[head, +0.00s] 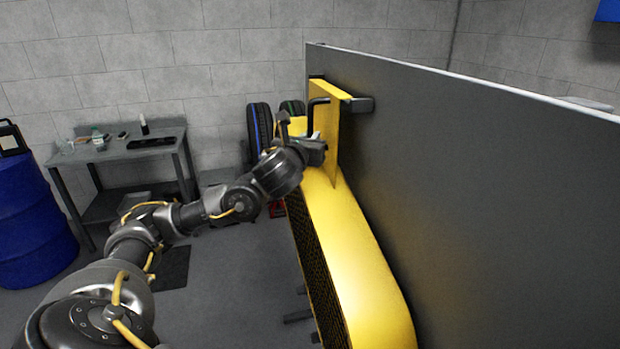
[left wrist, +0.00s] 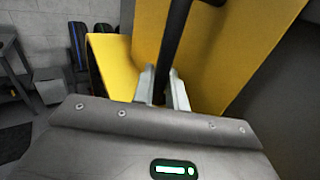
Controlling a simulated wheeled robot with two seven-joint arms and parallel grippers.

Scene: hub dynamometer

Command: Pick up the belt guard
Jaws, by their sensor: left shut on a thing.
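The yellow belt guard (head: 358,240) stands along the dark grey panel, with a dark mesh side facing left and an upright yellow plate at its far end. It also shows in the left wrist view (left wrist: 225,55). A black bar handle (head: 312,112) is on the plate. My left gripper (head: 314,138) is at this handle. In the left wrist view its pale fingers (left wrist: 165,88) are closed on either side of the black handle (left wrist: 168,60). The handle's lower end is hidden behind the gripper body. My right gripper is not in view.
The tall grey panel (head: 450,170) blocks the right side. A grey workbench (head: 125,152) with small items stands at the back left, beside a blue drum (head: 30,225). Tyres (head: 260,125) stand by the back wall. Floor between bench and guard is mostly clear.

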